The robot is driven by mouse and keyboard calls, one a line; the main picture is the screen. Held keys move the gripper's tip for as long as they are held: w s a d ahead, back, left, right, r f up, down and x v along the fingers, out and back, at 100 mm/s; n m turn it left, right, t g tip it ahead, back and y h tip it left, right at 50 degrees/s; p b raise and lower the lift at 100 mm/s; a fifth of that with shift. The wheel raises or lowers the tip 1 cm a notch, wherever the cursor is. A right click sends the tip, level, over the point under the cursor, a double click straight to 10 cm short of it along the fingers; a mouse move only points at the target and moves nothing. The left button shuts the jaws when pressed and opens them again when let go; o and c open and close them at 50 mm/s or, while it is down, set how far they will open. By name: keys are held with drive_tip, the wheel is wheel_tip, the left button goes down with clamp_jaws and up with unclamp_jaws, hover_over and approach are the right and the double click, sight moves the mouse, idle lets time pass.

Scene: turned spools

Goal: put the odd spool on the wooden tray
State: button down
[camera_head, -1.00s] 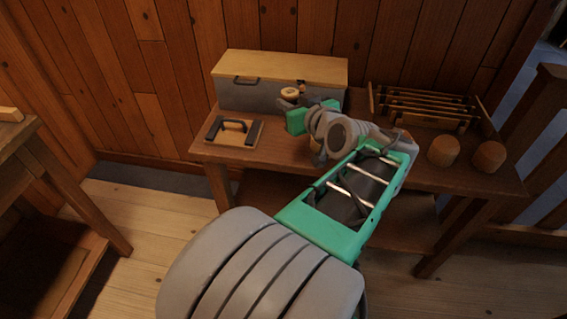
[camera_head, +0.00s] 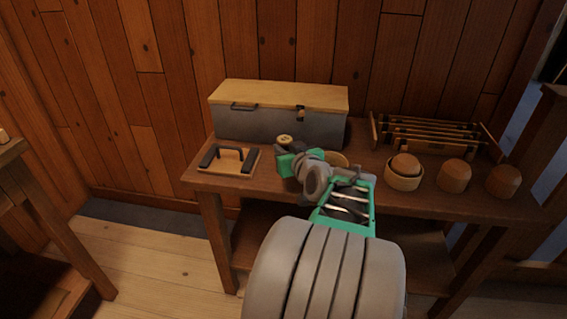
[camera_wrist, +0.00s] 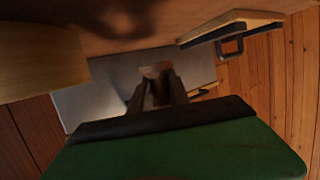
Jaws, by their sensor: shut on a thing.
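My gripper (camera_head: 285,147) is shut on a small tan spool (camera_head: 284,139), held above the bench in front of the grey chest. In the wrist view the spool (camera_wrist: 155,80) is a blurred brownish shape between the fingertips. The wooden tray (camera_head: 237,167), a flat board with black handle parts, lies on the bench left of my gripper. It also shows in the wrist view (camera_wrist: 255,17) at upper right. The spool is apart from the tray. My arm hides part of the bench.
The grey chest (camera_head: 270,125) with a tan lid stands behind. A tan round thing (camera_head: 336,159) is partly hidden by my arm. To the right are a bowl (camera_head: 404,182) with a rounded piece, two rounded wooden pieces (camera_head: 454,176) (camera_head: 503,181) and a slatted rack (camera_head: 435,135).

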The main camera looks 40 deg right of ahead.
drive_tip(key=shift+w+f+b, duration=0.15)
drive_tip(key=shift+f+b, duration=0.05)
drive_tip(key=shift+f, duration=0.75)
drive_tip(key=shift+w+f+b, duration=0.15)
drive_tip(key=shift+f+b, duration=0.05)
drive_tip(key=shift+f, duration=0.75)
drive_tip(key=shift+f, duration=0.1)
drive_tip(key=shift+f+b, duration=0.15)
drive_tip(key=shift+b, duration=0.15)
drive_tip(key=c, duration=1.2)
unclamp_jaws()
drive_tip(key=shift+c, duration=0.2)
